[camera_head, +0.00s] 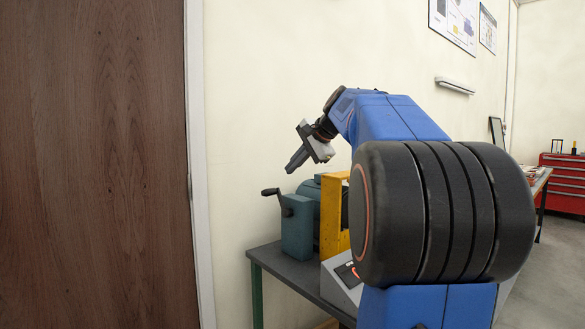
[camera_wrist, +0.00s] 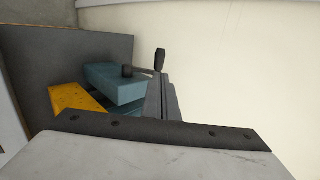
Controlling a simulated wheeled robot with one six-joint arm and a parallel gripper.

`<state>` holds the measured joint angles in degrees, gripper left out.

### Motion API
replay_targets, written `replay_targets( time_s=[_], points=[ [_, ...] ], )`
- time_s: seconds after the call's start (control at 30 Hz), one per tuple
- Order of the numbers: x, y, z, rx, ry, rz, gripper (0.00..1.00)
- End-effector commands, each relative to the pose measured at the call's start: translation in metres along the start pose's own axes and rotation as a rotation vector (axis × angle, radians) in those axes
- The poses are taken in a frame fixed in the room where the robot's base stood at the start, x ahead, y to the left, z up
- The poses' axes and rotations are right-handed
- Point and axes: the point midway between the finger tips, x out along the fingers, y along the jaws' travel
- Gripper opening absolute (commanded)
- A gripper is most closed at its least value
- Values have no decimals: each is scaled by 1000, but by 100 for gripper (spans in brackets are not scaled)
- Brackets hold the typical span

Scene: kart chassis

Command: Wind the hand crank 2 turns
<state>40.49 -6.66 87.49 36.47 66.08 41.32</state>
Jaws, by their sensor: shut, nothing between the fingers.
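In the wrist view the crank's dark handle (camera_wrist: 159,60) stands beyond the teal box (camera_wrist: 115,83). My gripper (camera_head: 297,160) is above the crank and the teal box, pointing down to the left, clear of both. Its fingers are shut and empty. In the wrist view the closed fingers (camera_wrist: 163,95) show near the crank, partly overlapping the box's edge.
A yellow frame (camera_head: 335,215) stands right of the teal box, with a teal rounded body between them. The grey bench (camera_head: 285,267) ends at the left near a brown wooden door (camera_head: 95,160). A red tool cabinet (camera_head: 565,185) is far right. The wall behind is bare near the crank.

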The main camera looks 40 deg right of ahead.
Motion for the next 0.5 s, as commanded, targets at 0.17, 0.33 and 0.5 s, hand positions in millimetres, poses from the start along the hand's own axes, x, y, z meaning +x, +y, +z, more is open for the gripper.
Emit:
replay_targets(
  time_s=[0.17,0.33,0.5],
  points=[
    [34,1,0,-1,-3,3,0],
    [63,1,1,-2,-3,3,0],
    [89,1,1,-2,-2,3,0]
  ],
)
